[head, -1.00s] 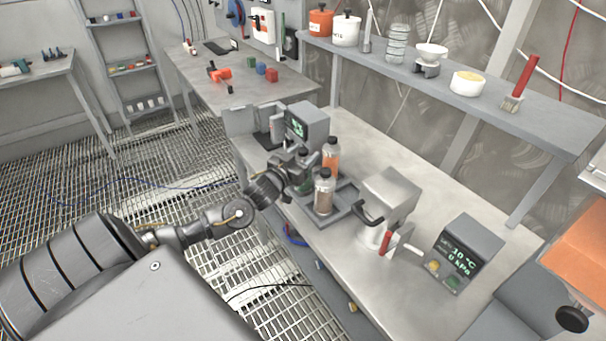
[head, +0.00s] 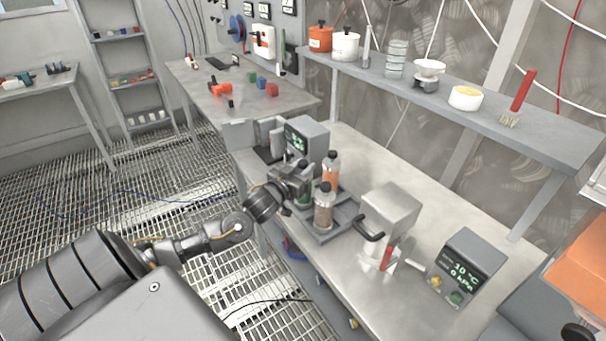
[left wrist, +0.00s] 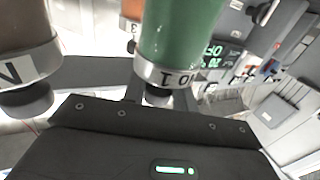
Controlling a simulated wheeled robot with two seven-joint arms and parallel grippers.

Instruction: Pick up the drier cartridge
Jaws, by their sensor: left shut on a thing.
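My left gripper (head: 298,187) is shut on a green cartridge with a dark cap (head: 304,197), at the left side of a grey tray (head: 346,200) on the bench. In the left wrist view the green cartridge (left wrist: 178,35) fills the top middle, with a pale lettered band. A brown cartridge (head: 323,208) and an orange cartridge (head: 331,172) stand upright in the tray beside it. The brown one also shows in the left wrist view (left wrist: 25,35). I cannot read which label says drier, or tell whether the held cartridge is clear of the tray. My right gripper is not in view.
A box with a display (head: 307,138) stands behind the gripper. A grey metal box with a black handle (head: 391,209) stands right of the tray, and a tilted display unit (head: 466,267) farther right. A shelf (head: 440,95) runs behind. The bench between shelf and tray is clear.

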